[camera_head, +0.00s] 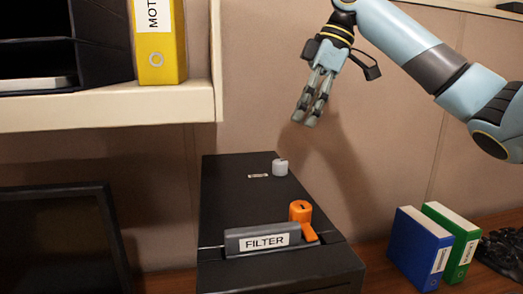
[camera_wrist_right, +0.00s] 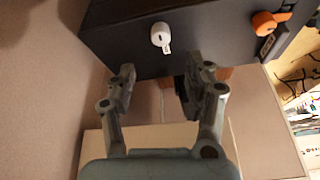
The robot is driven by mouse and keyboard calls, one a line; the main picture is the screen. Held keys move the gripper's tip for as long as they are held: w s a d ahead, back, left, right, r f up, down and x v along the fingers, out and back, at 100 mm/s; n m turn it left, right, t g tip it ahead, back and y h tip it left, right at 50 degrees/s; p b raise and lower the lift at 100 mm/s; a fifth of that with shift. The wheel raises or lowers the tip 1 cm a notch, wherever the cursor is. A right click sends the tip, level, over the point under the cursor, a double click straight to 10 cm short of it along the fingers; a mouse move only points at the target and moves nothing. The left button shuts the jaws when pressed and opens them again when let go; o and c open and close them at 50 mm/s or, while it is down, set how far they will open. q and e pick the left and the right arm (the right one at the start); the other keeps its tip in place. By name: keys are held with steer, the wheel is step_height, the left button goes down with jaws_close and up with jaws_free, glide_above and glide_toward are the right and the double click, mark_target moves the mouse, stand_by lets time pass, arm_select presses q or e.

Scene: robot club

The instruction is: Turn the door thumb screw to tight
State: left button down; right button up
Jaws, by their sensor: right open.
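A black box with a FILTER door (camera_head: 237,242) stands on the desk. An orange knob (camera_head: 300,211) with a dark mark on top and an orange tab sits beside the FILTER label. A pale round knob (camera_head: 281,167) stands farther back on the top, next to a small label plate. No readable word tells me which knob is the door thumb screw. In the right wrist view the pale knob (camera_wrist_right: 158,34) and the orange knob (camera_wrist_right: 268,22) lie beyond the fingers. My right gripper (camera_head: 306,118) is open and empty, above and behind the box, apart from both knobs. My left gripper is out of view.
A shelf (camera_head: 110,108) with a yellow binder (camera_head: 160,50) overhangs at the left. A dark screen (camera_head: 62,240) stands left of the box. Blue (camera_head: 418,248) and green (camera_head: 455,238) binders stand to the right. The space above the box top is clear.

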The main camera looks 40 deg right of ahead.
mark_target(281, 161)
steer(key=x, duration=0.4)
steer(key=shift+s+a+p, duration=0.1)
steer(key=shift+s+p, duration=0.05)
steer(key=shift+p, duration=0.15)
steer(key=x, duration=0.5)
steer(key=shift+w+f+p, duration=0.25)
steer(key=shift+p, duration=0.1)
steer(key=shift+a+f, duration=0.15)
steer(key=shift+f, duration=0.25)
steer(key=shift+c, duration=1.1)
jaws_close()
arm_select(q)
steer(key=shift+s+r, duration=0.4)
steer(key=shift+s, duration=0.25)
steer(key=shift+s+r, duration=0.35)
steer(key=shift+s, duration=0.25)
